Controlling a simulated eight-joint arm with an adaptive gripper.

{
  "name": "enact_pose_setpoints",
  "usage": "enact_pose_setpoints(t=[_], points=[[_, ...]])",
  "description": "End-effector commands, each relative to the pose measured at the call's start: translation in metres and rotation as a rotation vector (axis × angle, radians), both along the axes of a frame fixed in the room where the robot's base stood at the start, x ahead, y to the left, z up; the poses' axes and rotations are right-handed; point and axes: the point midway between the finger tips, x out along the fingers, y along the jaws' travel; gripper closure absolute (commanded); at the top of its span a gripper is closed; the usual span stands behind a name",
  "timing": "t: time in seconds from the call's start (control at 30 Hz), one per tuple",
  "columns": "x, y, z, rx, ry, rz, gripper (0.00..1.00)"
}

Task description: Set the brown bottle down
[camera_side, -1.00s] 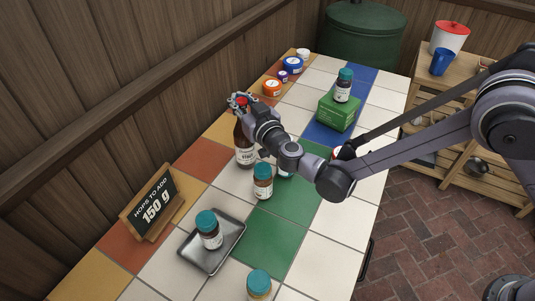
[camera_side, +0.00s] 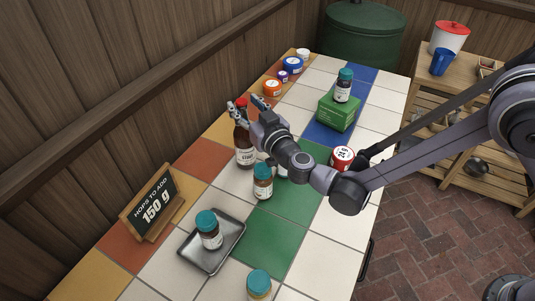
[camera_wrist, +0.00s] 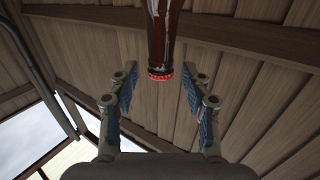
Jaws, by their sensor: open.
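The brown bottle (camera_side: 243,152) stands upright on the tiled table, near the wooden wall. It has a pale label and a red cap. My gripper (camera_side: 246,106) is open at the height of the bottle's neck, and its fingers look clear of the glass. In the wrist view the bottle's neck and red cap (camera_wrist: 160,74) show ahead of the spread fingers of my gripper (camera_wrist: 160,90). The bottle's lower part is out of that view, and in the side view my wrist is close to its right side.
A teal-lidded jar (camera_side: 263,182) stands close in front of the bottle. Another jar stands on a metal tray (camera_side: 190,257) near the hops sign (camera_side: 153,203). A red-and-white tin (camera_side: 342,158) is under my arm. A green box (camera_side: 338,112) carries a jar. Small tubs line the back left.

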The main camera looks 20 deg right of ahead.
Motion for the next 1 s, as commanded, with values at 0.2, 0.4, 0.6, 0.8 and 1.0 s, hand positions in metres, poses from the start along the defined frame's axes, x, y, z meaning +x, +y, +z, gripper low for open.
enact_pose_setpoints(t=[0.2,0.4,0.6,0.8,1.0], points=[[-0.045,-0.009,0.001,0.000,0.000,0.002,0.52],[-0.073,-0.016,0.001,0.000,0.000,0.001,0.52],[-0.080,-0.025,0.004,-0.004,0.007,-0.013,0.52],[-0.066,-0.084,0.026,-0.041,0.089,-0.128,0.52],[-0.067,-0.172,0.047,-0.098,0.245,-0.270,0.52]])
